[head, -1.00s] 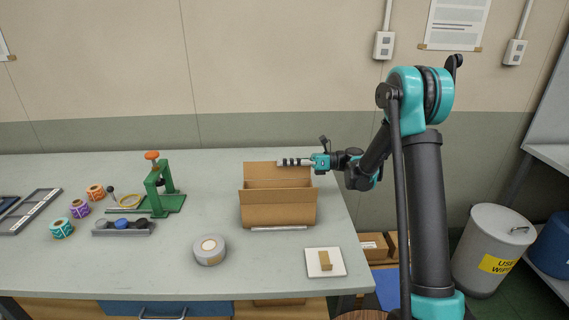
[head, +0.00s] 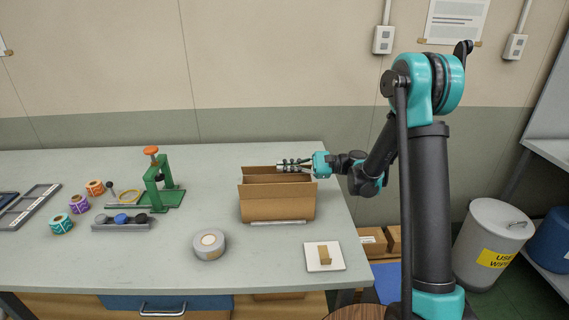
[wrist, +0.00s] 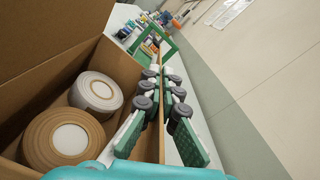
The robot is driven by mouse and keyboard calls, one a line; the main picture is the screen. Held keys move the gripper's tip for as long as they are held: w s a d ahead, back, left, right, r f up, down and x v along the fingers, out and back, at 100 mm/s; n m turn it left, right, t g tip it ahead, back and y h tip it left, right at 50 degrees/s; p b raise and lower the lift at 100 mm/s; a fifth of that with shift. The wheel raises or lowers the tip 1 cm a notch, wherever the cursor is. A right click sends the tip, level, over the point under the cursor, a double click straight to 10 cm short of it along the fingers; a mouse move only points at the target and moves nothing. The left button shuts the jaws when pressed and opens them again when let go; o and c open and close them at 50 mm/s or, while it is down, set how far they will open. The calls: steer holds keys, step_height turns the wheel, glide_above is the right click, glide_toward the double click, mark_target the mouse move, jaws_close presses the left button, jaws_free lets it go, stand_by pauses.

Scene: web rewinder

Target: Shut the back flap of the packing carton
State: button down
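The open brown carton (head: 277,205) stands on the bench in the head view. Its back flap (head: 258,171) shows as a low strip along the far side; its exact tilt is hard to tell. In the wrist view the carton's inside (wrist: 75,85) shows at the left, with a brown tape roll (wrist: 62,138) and a white tape roll (wrist: 96,91) in it. My gripper (head: 283,166) is at the back edge, on the right half. In the wrist view its green-padded fingers (wrist: 158,140) are spread, with a cardboard edge (wrist: 153,125) between them, not visibly clamped.
A green press (head: 160,185), a grey holder (head: 121,222) and small coloured rolls (head: 80,203) stand left. The bench behind the carton is clear.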

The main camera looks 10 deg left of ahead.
steer(key=shift+s+d+f+n, duration=0.1)
steer(key=shift+s+f+n, duration=0.3)
steer(key=shift+n, duration=0.6)
steer(key=shift+s+d+f+n, duration=0.1)
steer(key=shift+s+f+n, duration=0.25)
steer(key=shift+n, duration=0.65)
steer(key=c, duration=1.8)
jaws_free()
steer(key=v, duration=1.2)
steer(key=shift+s, duration=0.1)
steer(key=shift+d, duration=0.1)
